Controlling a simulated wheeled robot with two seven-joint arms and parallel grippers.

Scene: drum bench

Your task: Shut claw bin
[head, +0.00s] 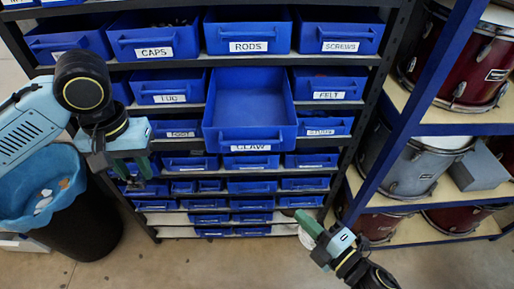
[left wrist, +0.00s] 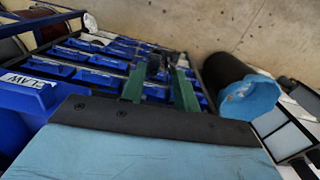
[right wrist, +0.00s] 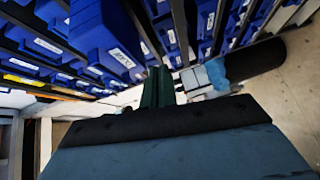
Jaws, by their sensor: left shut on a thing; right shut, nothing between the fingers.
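The claw bin (head: 249,135) is a blue bin with a "CLAW" label. In the head view it sticks out from the middle of the rack, its inside open to view and looking empty. Its labelled front shows at the left of the left wrist view (left wrist: 25,95). My left gripper (head: 137,182) is left of the bin and lower in the picture, apart from it. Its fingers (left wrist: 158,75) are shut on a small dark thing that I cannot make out. My right gripper (head: 304,218) is below and right of the bin, shut and empty, its green fingers together (right wrist: 157,78).
Other labelled blue bins, such as caps (head: 153,42), rods (head: 248,35) and felt (head: 328,85), sit in the dark rack around it. A black barrel with a blue liner (head: 75,180) stands at the left. A drum shelf (head: 440,128) stands at the right. Floor is clear in front.

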